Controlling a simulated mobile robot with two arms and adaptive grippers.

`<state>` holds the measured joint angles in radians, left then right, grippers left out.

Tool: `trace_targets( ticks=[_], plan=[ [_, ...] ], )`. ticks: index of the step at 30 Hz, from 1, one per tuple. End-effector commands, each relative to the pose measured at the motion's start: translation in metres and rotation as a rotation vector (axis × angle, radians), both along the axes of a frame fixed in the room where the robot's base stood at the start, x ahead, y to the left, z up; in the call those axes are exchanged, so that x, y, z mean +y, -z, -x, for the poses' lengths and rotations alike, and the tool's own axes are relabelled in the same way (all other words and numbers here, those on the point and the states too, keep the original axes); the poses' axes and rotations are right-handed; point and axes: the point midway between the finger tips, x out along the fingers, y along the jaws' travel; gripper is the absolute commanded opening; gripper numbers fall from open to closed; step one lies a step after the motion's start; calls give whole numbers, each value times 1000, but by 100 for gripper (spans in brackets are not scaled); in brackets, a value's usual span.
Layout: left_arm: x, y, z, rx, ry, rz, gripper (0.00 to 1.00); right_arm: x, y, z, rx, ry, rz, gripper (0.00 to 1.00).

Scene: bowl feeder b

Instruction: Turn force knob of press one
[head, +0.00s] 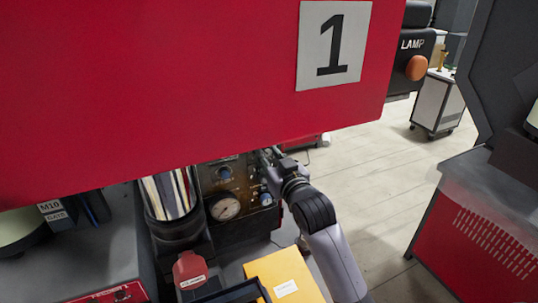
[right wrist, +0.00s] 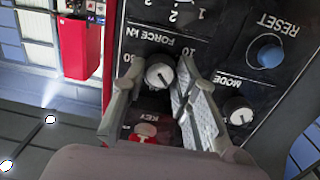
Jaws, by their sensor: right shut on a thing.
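The force knob (right wrist: 159,76) is a small round light-grey knob under the label "FORCE kN" on a dark panel (right wrist: 225,45), which appears upside down in the right wrist view. My right gripper (right wrist: 161,70) has one finger on each side of this knob and is shut on it. In the head view my right gripper (head: 271,157) is at the upper right of the press's control panel (head: 240,183), small and partly hidden under the red cover. The force knob cannot be made out there. My left gripper is not in view.
The red press cover (head: 200,80) marked "1" hangs over the panel. A pressure gauge (head: 225,208) and a metal cylinder (head: 168,194) are beside my right arm. In the wrist view, a mode knob (right wrist: 238,111), a blue reset button (right wrist: 270,52) and a red key switch (right wrist: 145,130) surround the gripper.

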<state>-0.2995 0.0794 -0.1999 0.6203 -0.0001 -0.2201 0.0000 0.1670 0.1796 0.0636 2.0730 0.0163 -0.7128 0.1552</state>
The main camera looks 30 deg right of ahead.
Motion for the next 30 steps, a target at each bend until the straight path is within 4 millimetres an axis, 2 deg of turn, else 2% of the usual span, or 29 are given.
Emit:
trace_targets(
  ticks=[6,7,15,25,30],
  plan=[
    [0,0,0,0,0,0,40,0,0,0,0,-1,0,0],
    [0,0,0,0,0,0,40,0,0,0,0,-1,0,28],
    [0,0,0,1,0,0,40,0,0,0,0,0,1,46],
    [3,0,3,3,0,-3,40,0,0,1,0,0,2,48],
    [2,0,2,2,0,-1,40,2,0,18,1,0,2,48]
  ],
)
